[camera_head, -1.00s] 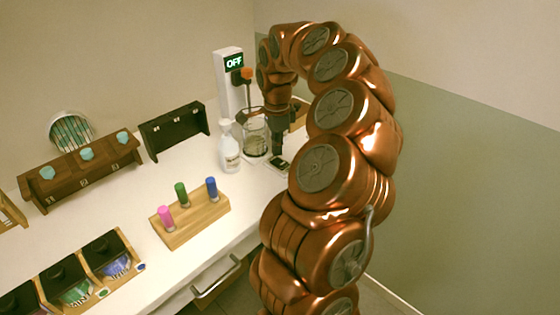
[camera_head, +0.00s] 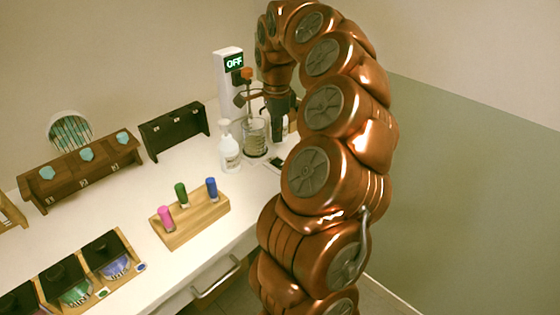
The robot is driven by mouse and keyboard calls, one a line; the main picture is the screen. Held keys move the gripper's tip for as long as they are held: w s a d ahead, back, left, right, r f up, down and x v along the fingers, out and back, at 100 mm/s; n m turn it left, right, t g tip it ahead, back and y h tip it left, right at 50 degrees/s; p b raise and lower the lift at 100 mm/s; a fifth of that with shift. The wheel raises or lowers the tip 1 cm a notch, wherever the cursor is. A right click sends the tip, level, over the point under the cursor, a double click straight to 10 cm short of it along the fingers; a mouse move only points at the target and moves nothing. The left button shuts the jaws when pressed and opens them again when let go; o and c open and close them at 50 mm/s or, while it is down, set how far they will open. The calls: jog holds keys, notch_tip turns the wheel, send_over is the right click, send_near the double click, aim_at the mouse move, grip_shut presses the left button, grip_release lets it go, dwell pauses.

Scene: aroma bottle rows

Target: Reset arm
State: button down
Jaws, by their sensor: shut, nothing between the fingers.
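My copper-coloured arm rises on the right and arches over toward the back right of the white table. My gripper (camera_head: 281,108) points down at the arm's end, above the table, just right of the glass beaker (camera_head: 256,138). It is shut and empty. The fingertips are small and dark, and the arm hides the table to their right.
A tall white device (camera_head: 228,90) with an "OFF" display stands behind the beaker. A white bottle (camera_head: 229,150) stands left of it. A wooden block (camera_head: 197,223) holds pink, green and blue vials. A brown rack (camera_head: 85,178) and black rack (camera_head: 174,133) stand behind.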

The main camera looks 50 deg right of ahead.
dwell(0.3)
jog(key=s+a+r+n+p, duration=0.1)
jog(key=s+a+r+n, duration=0.1)
jog(key=a+n, duration=0.7)
jog(key=s+a+r+n, duration=0.25)
jog(key=a+n, duration=0.25)
jog(key=a, duration=0.9)
jog(key=s+a+f+n, duration=0.2)
jog(key=s+a+n, duration=0.1)
jog(key=s, duration=0.3)
jog(key=s+a+f+n+g, duration=0.1)
jog(key=s+a+f+n, duration=0.1)
jog(key=s, duration=0.4)
jog(key=s+a+f+n+p, duration=0.1)
jog(key=s+a+f+n, duration=0.1)
jog(key=s+a+n, duration=0.2)
jog(key=s+n, duration=0.1)
jog(key=s, duration=0.2)
jog(key=shift+a+f+g, duration=0.25)
jog(key=shift+f+g, duration=0.15)
jog(key=shift+s, duration=0.1)
